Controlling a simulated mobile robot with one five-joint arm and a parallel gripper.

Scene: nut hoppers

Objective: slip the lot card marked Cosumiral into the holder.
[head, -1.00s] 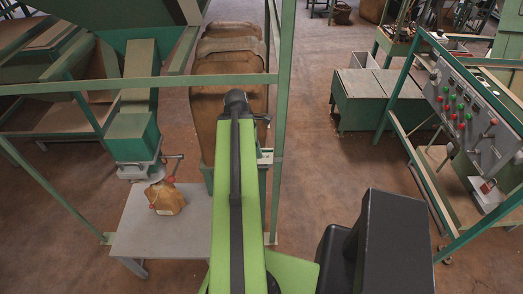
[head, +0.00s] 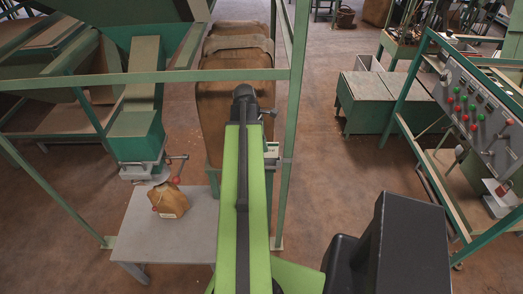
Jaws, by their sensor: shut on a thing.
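My green arm reaches forward in the middle of the head view. Its dark end, with my gripper (head: 269,113) only partly showing, is in front of the large brown sacks. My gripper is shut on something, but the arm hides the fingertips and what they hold. I cannot make out a lot card or the name Cosumiral. A small pale fitting (head: 271,151) sits by the green upright just right of my arm. It may be the holder, but it is too small to tell.
A green upright (head: 287,190) and crossbar (head: 130,79) stand close to my arm. At left, a small brown bag (head: 170,203) sits on a grey table (head: 190,240) under a green hopper spout (head: 137,137). A control panel (head: 478,110) stands at right.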

